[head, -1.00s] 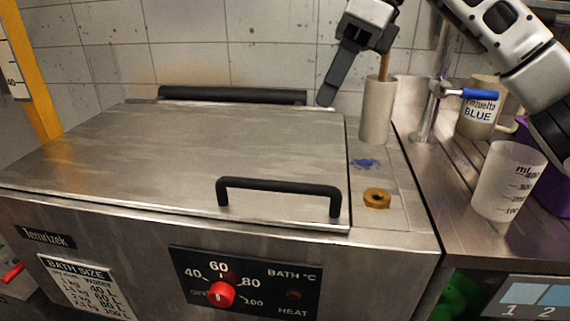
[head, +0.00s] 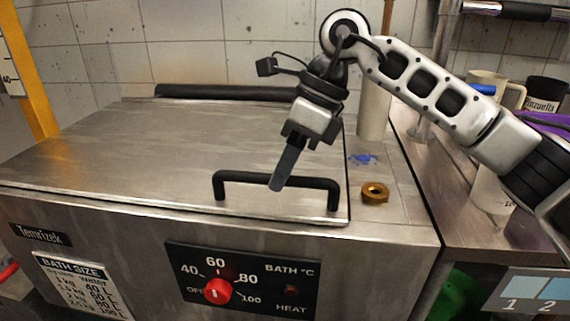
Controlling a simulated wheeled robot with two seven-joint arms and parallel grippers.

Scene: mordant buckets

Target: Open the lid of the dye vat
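The dye vat is a steel box with a flat metal lid (head: 150,150) that lies shut on top. A black bar handle (head: 222,188) stands near the lid's front edge. My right gripper (head: 277,186) points down at the handle, its dark finger overlapping the middle of the bar. Only one finger line shows, so its opening is hidden, and I cannot tell whether it touches the bar. My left gripper is not in view.
A brass ring (head: 375,193) and a blue stain lie on the steel top right of the lid. A pale cylinder (head: 373,112) stands behind them. A red heat knob (head: 217,291) is on the vat's front.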

